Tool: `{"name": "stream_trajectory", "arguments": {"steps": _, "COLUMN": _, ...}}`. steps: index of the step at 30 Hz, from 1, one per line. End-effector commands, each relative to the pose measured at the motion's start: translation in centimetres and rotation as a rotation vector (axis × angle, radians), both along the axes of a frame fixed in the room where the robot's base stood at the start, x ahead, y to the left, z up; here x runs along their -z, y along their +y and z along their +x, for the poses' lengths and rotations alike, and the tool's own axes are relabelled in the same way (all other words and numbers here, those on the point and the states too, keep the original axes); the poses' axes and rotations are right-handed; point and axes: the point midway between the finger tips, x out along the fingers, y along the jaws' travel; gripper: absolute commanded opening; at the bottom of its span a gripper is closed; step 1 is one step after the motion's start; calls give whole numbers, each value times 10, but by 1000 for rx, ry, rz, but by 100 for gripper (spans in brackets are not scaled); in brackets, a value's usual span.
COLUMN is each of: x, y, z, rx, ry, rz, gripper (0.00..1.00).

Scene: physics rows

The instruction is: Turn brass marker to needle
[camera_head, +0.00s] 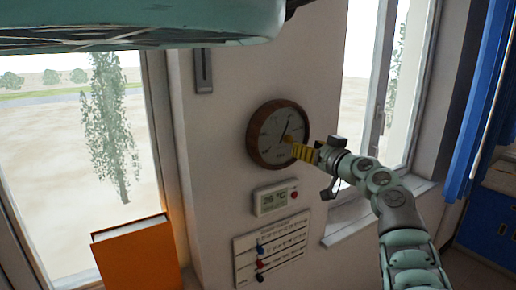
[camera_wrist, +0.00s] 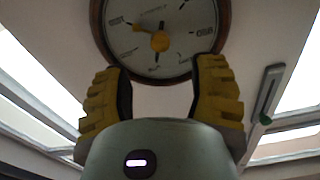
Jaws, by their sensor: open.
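A round barometer-like dial (camera_head: 264,131) with a brown wooden rim and pale face hangs on the wall. In the wrist view the dial (camera_wrist: 182,62) fills the top, its upper edge cut off. A brass knob (camera_wrist: 160,42) sits at its centre, with a brass marker piece (camera_wrist: 138,28) up and left of it. A short dark needle part (camera_wrist: 161,25) shows just above the knob. My gripper (camera_head: 293,149) is in front of the dial's lower right. In the wrist view my gripper (camera_wrist: 162,68) is open, yellow fingers apart and empty, below the knob.
Below the dial are a small digital display (camera_head: 270,200) and a white chart board (camera_head: 270,250) with coloured markers. A grey wall strip (camera_head: 203,70) is at upper left. An orange book-like box (camera_head: 138,258) stands lower left. Windows flank the wall; a blue curtain (camera_head: 482,110) hangs right.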

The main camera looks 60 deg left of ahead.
Motion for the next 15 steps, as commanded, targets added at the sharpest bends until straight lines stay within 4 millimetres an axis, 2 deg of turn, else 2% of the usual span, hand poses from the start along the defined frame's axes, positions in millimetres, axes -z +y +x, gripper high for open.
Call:
{"name": "stream_trajectory", "arguments": {"steps": 6, "x": -1, "y": 28, "z": 0, "rx": -5, "ry": 4, "rz": 0, "gripper": 58}}
{"name": "stream_trajectory", "arguments": {"steps": 15, "x": 1, "y": 57, "z": 4, "rx": 0, "ry": 4, "rz": 0, "gripper": 58}}
